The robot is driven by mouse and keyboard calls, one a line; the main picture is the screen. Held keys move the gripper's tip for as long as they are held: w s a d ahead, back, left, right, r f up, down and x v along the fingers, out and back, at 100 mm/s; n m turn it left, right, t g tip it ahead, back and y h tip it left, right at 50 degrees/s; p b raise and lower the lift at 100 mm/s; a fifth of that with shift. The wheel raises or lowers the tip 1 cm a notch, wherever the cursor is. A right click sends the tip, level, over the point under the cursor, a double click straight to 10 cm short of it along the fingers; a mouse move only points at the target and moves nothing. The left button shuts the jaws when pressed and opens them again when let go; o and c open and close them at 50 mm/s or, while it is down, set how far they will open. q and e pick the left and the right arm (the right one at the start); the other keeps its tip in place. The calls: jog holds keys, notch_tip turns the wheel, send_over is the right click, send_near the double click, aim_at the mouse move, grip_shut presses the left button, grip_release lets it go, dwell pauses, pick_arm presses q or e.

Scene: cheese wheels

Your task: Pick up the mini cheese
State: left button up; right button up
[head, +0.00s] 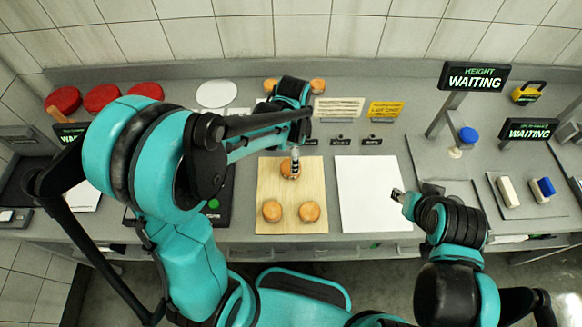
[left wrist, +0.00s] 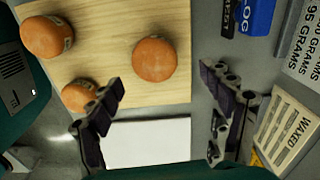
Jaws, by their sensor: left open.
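Three round orange-brown mini cheeses lie on a light wooden board (head: 262,190). Two are at its front, the front left one (head: 272,211) and the front right one (head: 310,212). The back one (head: 287,169) is partly hidden by my left gripper (head: 294,163), which points down above it. In the left wrist view the back cheese (left wrist: 154,59) shows ahead, between the lines of the spread fingers (left wrist: 161,80), with nothing held. The other two cheeses (left wrist: 47,37) (left wrist: 78,96) show at left. My right gripper (head: 398,196) is beside the white sheet, apart from the cheeses; its opening is too small to judge.
A white sheet (head: 372,210) lies right of the board. Red wheels (head: 102,97) and more orange cheeses (head: 318,86) stand at the back. A waxed card (left wrist: 290,128) and a blue label (left wrist: 251,15) show in the left wrist view. Waiting displays (head: 474,77) stand at right.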

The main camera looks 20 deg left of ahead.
pick_arm(q)
jog(key=f, duration=0.1)
jog(key=f+b, duration=0.1)
jog(key=f, duration=0.3)
jog(key=shift+s+b, duration=0.4)
jog(key=shift+f, duration=0.25)
jog(key=shift+r, duration=0.1)
jog(key=c, duration=1.3)
